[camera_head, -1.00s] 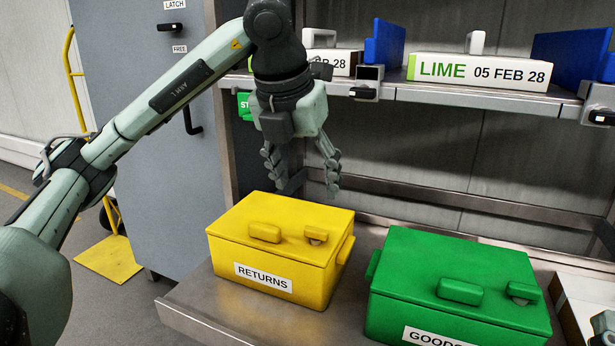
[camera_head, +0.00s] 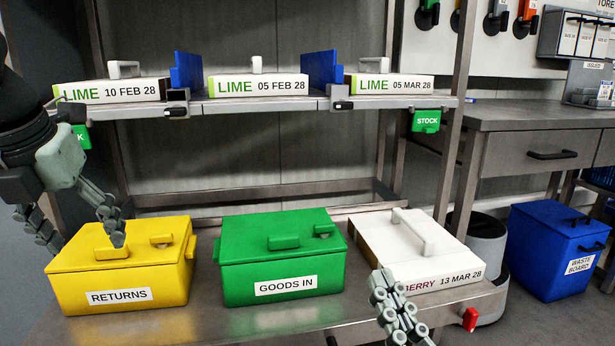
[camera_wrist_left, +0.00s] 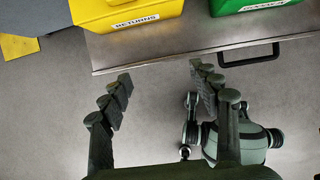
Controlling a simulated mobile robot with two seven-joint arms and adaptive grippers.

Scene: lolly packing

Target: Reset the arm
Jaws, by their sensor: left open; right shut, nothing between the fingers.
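My left gripper (camera_head: 86,243) is open and empty at the left of the head view, where one finger overlaps the yellow RETURNS box. In the left wrist view its spread fingers (camera_wrist_left: 157,72) have only floor between them, with the bench edge beyond. My right gripper (camera_head: 381,274) is shut and empty at the bottom of the head view, in front of the white BERRY 13 MAR 28 carton (camera_head: 385,250).
The lidded yellow RETURNS box (camera_head: 80,280) and green GOODS IN box (camera_head: 240,260) stand on the metal bench (camera_head: 200,327). Above, a shelf (camera_head: 240,106) holds LIME cartons (camera_head: 256,87) between blue dividers (camera_head: 319,70). A blue WASTE BOARD bin (camera_head: 550,250) stands at right.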

